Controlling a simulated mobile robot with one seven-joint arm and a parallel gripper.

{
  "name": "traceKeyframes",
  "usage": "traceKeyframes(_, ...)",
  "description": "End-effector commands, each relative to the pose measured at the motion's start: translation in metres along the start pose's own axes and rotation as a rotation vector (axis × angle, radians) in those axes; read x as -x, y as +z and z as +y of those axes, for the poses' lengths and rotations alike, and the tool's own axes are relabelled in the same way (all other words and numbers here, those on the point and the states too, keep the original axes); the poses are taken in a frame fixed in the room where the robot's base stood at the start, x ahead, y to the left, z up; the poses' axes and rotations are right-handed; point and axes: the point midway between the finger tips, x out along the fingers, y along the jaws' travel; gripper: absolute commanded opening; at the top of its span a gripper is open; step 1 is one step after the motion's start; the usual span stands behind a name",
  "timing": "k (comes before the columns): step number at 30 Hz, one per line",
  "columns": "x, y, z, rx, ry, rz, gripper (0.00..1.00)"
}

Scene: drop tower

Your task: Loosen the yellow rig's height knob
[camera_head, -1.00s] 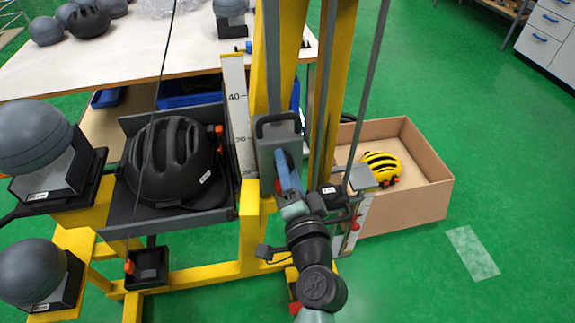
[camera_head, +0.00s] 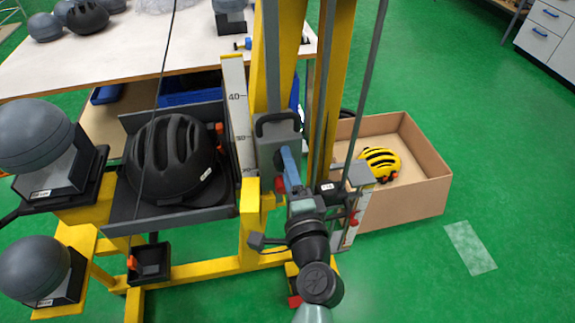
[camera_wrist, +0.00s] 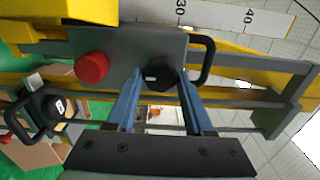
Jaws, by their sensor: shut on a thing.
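The yellow rig (camera_head: 250,225) stands in the middle of the head view, with a grey carriage (camera_head: 284,131) on its upright beside a height scale (camera_head: 236,105). In the wrist view the carriage (camera_wrist: 130,47) carries a black knob (camera_wrist: 159,75), a red knob (camera_wrist: 92,68) and a black handle (camera_wrist: 205,60). My gripper (camera_wrist: 161,80) has its blue fingers on both sides of the black knob and is shut on it. In the head view my gripper (camera_head: 282,156) reaches the carriage's front, and the black knob is hidden. I cannot read a label on it.
A black helmet (camera_head: 172,160) rests in a grey tray at the left. Grey headforms (camera_head: 40,150) stand on yellow arms further left. A cardboard box (camera_head: 420,195) with a yellow helmet (camera_head: 380,162) is at the right. The green floor right of it is mostly clear.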

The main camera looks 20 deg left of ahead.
Motion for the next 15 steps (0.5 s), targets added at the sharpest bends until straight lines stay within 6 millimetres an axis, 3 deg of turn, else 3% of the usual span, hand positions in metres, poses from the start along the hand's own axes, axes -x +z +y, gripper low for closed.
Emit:
traceKeyframes(8,-0.0002,0.0001,-0.0016,-0.004,-0.003,0.0,0.0)
traceKeyframes(9,-0.0002,0.0001,-0.0017,-0.003,-0.004,0.0,0.56)
traceKeyframes(13,-0.0002,0.0001,-0.0014,-0.002,-0.003,-0.001,0.79)
traceKeyframes(15,-0.0002,0.0001,-0.0012,-0.002,-0.002,-0.001,0.81)
